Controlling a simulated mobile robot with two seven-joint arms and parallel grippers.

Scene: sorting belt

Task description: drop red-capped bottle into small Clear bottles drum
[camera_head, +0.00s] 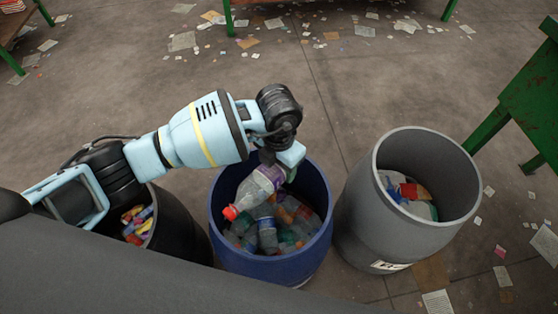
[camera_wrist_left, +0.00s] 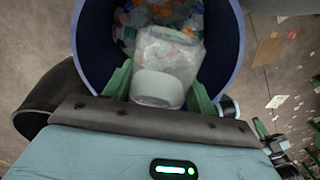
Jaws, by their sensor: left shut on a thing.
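The red-capped bottle (camera_head: 252,190) is clear with a purple-and-white label, and its red cap points down and left in the head view. My left gripper (camera_head: 285,172) is shut on it near its base end and holds it tilted over the blue drum (camera_head: 218,240). In the left wrist view the clear bottle (camera_wrist_left: 168,65) sits between the green fingers of my left gripper (camera_wrist_left: 158,90), with the blue drum (camera_wrist_left: 225,45) behind it. Several clear bottles lie inside the drum. My right gripper is not in view.
A grey drum (camera_head: 355,215) with mixed items stands right of the blue one. A black drum (camera_head: 185,235) with colourful items stands to the left, partly behind my arm. Green-legged tables (camera_head: 525,95) stand at the edges. Paper scraps litter the floor.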

